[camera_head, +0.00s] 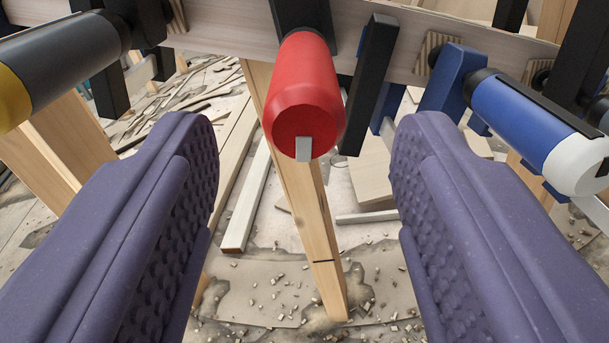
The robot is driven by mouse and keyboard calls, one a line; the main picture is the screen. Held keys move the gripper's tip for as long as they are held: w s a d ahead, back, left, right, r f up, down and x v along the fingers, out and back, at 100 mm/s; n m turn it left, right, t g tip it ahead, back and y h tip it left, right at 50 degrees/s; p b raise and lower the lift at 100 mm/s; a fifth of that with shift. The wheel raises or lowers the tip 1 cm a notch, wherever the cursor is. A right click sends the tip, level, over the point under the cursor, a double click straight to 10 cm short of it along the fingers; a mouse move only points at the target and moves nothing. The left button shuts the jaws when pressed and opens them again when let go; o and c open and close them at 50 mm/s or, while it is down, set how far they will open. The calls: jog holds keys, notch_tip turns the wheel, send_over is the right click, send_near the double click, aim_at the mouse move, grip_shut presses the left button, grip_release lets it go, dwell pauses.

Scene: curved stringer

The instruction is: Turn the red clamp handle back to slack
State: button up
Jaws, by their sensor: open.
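The red clamp handle (303,92) is in the upper middle of the camera_head view, its round end facing me. A grey metal bar end (303,149) shows at the lower rim of that face. The handle joins a black clamp part (302,18) behind it, set against the wooden stringer (225,28). My gripper (307,150) is open, with one purple padded finger to the left and one to the right. The handle lies between and beyond the fingertips, with a gap on each side. Nothing is between the pads.
A grey clamp handle with a yellow end (62,62) juts in at the upper left. A blue clamp handle with a white end (525,125) juts in at the right. A black bar (370,85) stands close right of the red handle. A wooden post (318,235) stands below.

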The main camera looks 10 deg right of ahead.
jog(key=v, duration=0.7)
dwell(0.4)
